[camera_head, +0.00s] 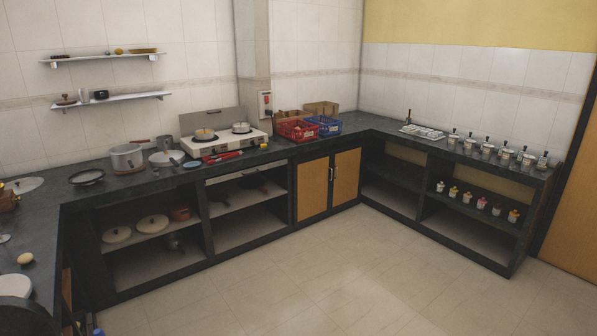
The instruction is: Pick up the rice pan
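I cannot tell for sure which vessel is the rice pan. A large grey metal pot (127,158) stands on the dark counter left of the stove. A pan with a tan top or content (204,134) sits on the left burner of the white stove (225,143). A smaller pale pan (241,128) sits on the right burner. A wide, light round pan or lid (166,158) lies between the pot and the stove. A dark shallow pan (87,177) lies further left. Neither of my grippers shows in this view.
Red (298,131) and blue (326,126) baskets stand right of the stove. Several steel canisters (487,149) line the right counter. Shelves below (150,228) hold lidded round vessels. Red-handled items (225,156) lie before the stove. The tiled floor (300,275) is clear.

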